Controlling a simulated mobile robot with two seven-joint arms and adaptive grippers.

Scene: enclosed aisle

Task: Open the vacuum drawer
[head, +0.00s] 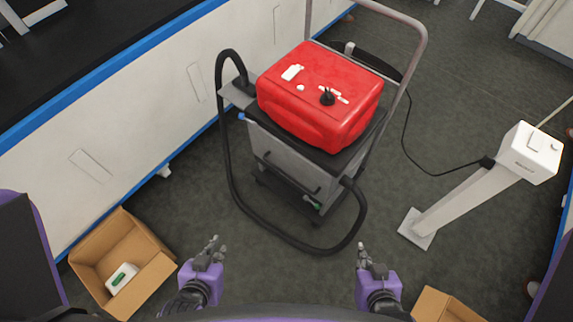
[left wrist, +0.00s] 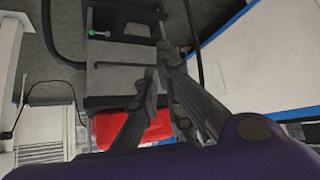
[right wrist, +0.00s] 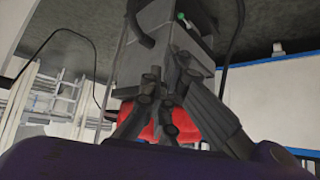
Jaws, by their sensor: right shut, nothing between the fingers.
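The vacuum is a grey wheeled cart (head: 268,147) with a red tank (head: 318,95) on top. The drawer front (head: 283,165) is grey with a dark bar handle and looks closed. A small green knob (head: 317,206) sits low on the cart; it also shows in the left wrist view (left wrist: 97,33) and right wrist view (right wrist: 181,17). My left gripper (head: 215,245) is in front of the cart, to the left, touching nothing; its finger gap is unclear. My right gripper (head: 363,252) is shut and empty, right of the cart's front.
A black hose (head: 226,150) loops from the cart's left round its front. An open cardboard box (head: 150,285) lies at left, another (head: 440,305) at lower right. A white post unit (head: 465,200) with a cable stands at right. A white wall is at left.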

